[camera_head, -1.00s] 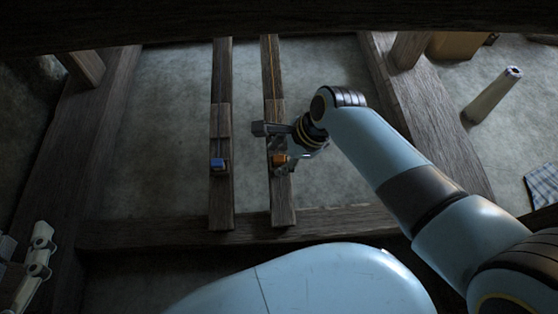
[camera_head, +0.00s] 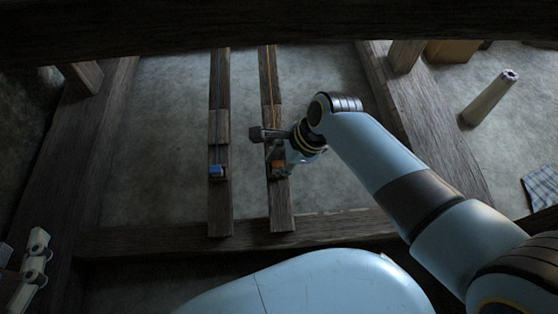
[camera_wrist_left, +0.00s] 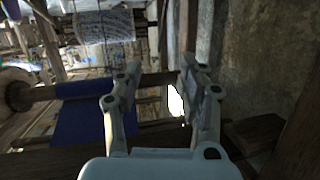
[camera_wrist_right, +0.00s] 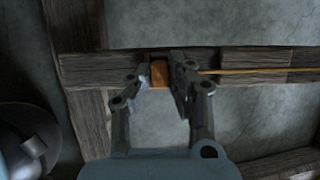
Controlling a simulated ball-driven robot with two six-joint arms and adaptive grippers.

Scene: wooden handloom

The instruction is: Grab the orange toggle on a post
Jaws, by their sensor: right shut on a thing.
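The orange toggle (camera_head: 278,167) sits on the right of two dark wooden posts (camera_head: 281,212) in the head view. In the right wrist view the orange toggle (camera_wrist_right: 159,74) lies between my fingertips, and an orange cord runs from it along the post. My right gripper (camera_wrist_right: 160,80) is shut on the toggle; in the head view this gripper (camera_head: 284,165) partly hides it. My left gripper (camera_wrist_left: 158,85) has its fingers apart, with nothing between the tips, in the left wrist view. In the head view it shows only in part at the lower left edge.
A blue toggle (camera_head: 216,171) sits on the left post (camera_head: 220,215), close beside. A wooden crossbeam (camera_head: 150,239) runs below both posts. A pale cylinder (camera_head: 490,98) and a checked cloth (camera_head: 542,186) lie at the right. The left wrist view shows a blue cloth (camera_wrist_left: 80,122) on a roller.

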